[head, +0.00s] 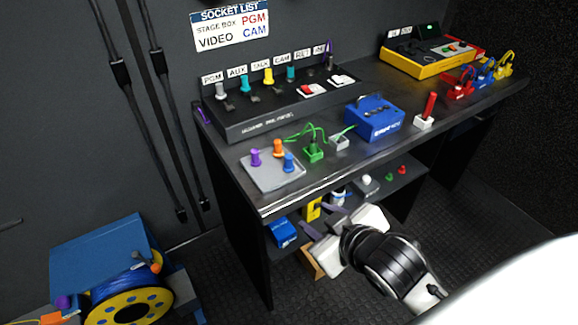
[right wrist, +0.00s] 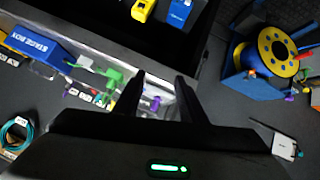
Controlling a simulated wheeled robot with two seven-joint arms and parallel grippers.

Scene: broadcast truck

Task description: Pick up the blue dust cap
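The blue dust cap (head: 289,161) stands on the grey plate (head: 262,178) at the desk's near left corner, beside a purple cap (head: 255,157) and an orange cap (head: 278,148). My right gripper (head: 322,219) is open and appears empty, in front of the desk edge and right of the plate in the head view. In the right wrist view its two dark fingers (right wrist: 160,84) are spread, with a purple cap (right wrist: 154,103) visible between them. I cannot make out the blue cap there. My left gripper is out of view.
A green connector (head: 313,150) and a blue stage box (head: 374,117) stand right of the plate. A black socket panel (head: 262,123) lies behind. A lower shelf (head: 405,182) holds small items. A cable reel (head: 128,308) is on the floor at left.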

